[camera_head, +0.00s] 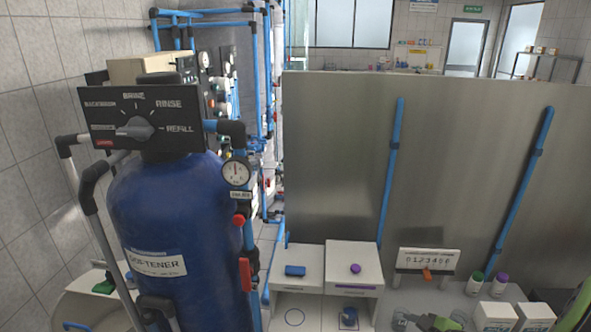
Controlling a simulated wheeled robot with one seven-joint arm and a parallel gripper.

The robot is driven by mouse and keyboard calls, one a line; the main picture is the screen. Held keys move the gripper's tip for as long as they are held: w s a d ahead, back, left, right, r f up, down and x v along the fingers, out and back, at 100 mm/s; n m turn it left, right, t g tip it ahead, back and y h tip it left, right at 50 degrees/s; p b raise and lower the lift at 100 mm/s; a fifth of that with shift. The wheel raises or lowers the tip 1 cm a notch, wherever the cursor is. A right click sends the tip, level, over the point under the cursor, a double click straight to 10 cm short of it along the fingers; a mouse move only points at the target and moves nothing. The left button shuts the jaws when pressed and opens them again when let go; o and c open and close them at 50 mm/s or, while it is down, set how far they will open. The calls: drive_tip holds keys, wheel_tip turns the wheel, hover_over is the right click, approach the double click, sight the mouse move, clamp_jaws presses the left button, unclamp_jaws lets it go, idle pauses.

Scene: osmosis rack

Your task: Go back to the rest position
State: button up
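My gripper does not show in the head view, and I cannot make out any part of my arm with certainty. The large blue softener tank (178,235) stands at the left, with a black control head (140,118) bearing a grey dial on top. A round pressure gauge (236,172) and a red-handled valve (245,275) sit on the pipe at its right side.
White stands hold a blue part (295,270) and a purple knob (355,268). A number panel (428,260), two capped bottles (474,283), white containers (495,317) and grey-green fittings (435,321) crowd the lower right. A metal panel (335,160) stands behind.

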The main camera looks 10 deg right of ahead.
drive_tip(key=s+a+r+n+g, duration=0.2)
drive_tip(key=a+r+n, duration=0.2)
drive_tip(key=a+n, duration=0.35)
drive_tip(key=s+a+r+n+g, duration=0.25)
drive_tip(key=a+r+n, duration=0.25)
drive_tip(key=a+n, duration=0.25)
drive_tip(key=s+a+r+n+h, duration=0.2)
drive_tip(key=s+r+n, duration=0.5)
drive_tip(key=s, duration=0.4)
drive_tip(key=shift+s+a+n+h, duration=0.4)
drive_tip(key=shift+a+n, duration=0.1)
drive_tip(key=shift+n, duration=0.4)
